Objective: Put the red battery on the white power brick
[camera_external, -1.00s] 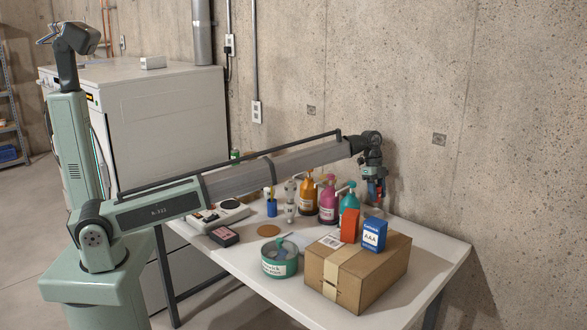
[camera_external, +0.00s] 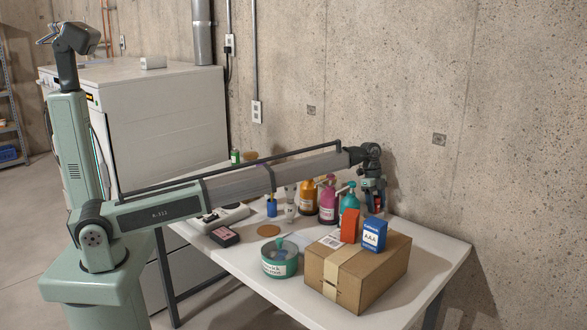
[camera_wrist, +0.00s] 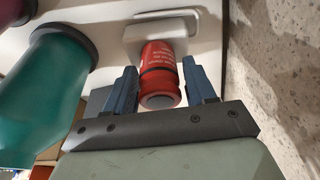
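The red battery (camera_wrist: 160,70) stands between my gripper's fingers in the wrist view, its dark-ringed end toward the camera. My gripper (camera_wrist: 159,75) has its two blue fingers on either side of the battery, with a narrow gap showing on each side, so it looks open. The white power brick (camera_wrist: 187,43) with its cable is directly behind the battery, which appears to rest on it. In the external view my gripper (camera_external: 372,203) is low at the far end of the table, beside the teal bottle. The brick is mostly hidden there.
The teal pump bottle (camera_external: 348,200) is close on the gripper's left, with magenta (camera_external: 328,203) and amber (camera_external: 307,200) bottles further left. A cardboard box (camera_external: 357,272) carrying a blue box (camera_external: 374,235) stands in front. The concrete wall (camera_external: 430,130) is close behind.

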